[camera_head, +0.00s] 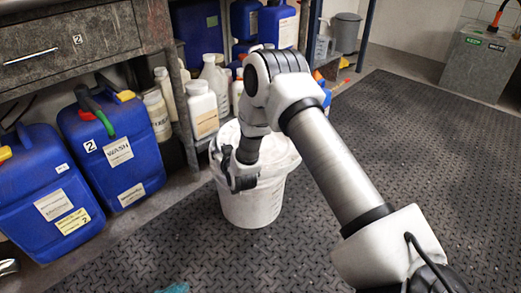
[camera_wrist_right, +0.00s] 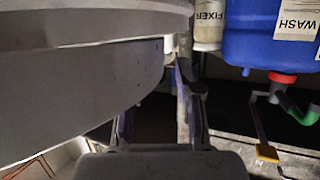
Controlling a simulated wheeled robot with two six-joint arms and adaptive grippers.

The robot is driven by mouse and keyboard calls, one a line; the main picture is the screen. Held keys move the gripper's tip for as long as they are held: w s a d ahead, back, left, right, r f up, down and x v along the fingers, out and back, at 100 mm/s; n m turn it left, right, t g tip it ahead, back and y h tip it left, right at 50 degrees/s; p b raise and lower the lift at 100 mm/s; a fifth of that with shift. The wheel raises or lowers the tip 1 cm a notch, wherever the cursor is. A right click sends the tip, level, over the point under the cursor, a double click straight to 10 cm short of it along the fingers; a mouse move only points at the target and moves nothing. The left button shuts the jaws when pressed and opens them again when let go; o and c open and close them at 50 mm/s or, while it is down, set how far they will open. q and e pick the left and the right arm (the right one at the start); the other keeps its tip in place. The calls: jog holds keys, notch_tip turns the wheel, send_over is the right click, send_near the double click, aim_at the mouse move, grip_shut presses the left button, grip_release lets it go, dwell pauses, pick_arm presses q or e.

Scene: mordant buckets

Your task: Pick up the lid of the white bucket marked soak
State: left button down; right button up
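The white bucket (camera_head: 252,207) stands on the dark floor mat in the head view. Its white lid (camera_head: 278,153) is on top, partly covered by my right arm; I cannot read a soak mark. My right gripper (camera_head: 236,177) is at the lid's left, near side, pointing down by the rim. In the right wrist view, a large pale curved rim and wall (camera_wrist_right: 90,75) fill the left side. The right gripper's fingers (camera_wrist_right: 158,115) stand apart beside it, with dark space between them. I cannot tell whether they touch the rim. My left gripper is not in view.
Blue wash canisters (camera_head: 110,150) stand left of the bucket. White bottles (camera_head: 202,108) and more containers crowd the shelf behind. A drawer unit (camera_head: 70,45) is at upper left. A grey bin (camera_head: 346,32) stands at the back. The mat (camera_head: 440,150) at right is clear.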

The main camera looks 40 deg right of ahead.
jog(key=shift+r, duration=0.15)
grip_shut()
